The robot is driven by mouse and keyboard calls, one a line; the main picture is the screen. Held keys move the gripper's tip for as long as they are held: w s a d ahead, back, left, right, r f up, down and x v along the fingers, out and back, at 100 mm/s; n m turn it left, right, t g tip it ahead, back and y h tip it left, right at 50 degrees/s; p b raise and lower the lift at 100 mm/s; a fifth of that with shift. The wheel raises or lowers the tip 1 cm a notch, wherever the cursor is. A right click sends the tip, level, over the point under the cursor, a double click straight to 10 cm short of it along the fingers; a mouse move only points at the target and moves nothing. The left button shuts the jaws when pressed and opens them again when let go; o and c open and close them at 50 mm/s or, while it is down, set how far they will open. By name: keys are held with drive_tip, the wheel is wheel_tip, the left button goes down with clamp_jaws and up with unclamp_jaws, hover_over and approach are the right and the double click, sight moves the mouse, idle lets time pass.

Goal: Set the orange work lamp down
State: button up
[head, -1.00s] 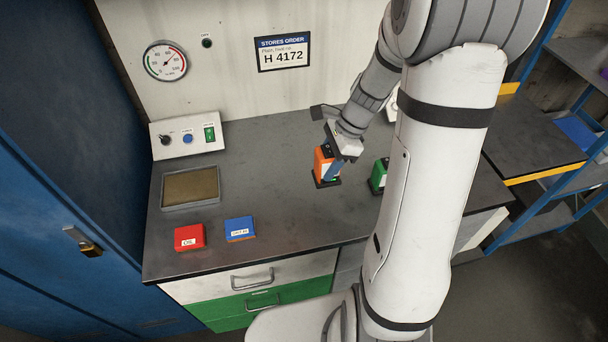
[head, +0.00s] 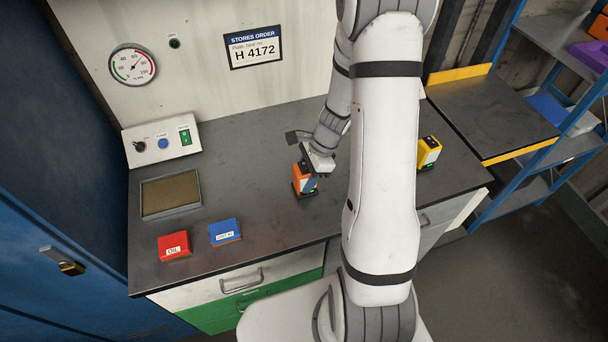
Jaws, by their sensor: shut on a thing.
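The orange work lamp (head: 299,179) is a small upright block with an orange body and a dark base, at the middle of the grey workbench (head: 245,165). My gripper (head: 313,176) comes down on it from above and is shut on it, covering part of its top and right side. The lamp's base is at or very close to the bench top; I cannot tell whether it bears on the bench.
A red box (head: 174,246) and a blue box (head: 225,232) lie to the left, below a shallow tray (head: 171,212). A control box (head: 161,144) stands behind. A yellow lamp (head: 428,153) stands right of my arm. Bare bench surrounds the orange lamp.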

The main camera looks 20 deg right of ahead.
drive_tip(key=shift+f, duration=0.15)
drive_tip(key=o, duration=1.2)
drive_tip(key=shift+r, duration=0.2)
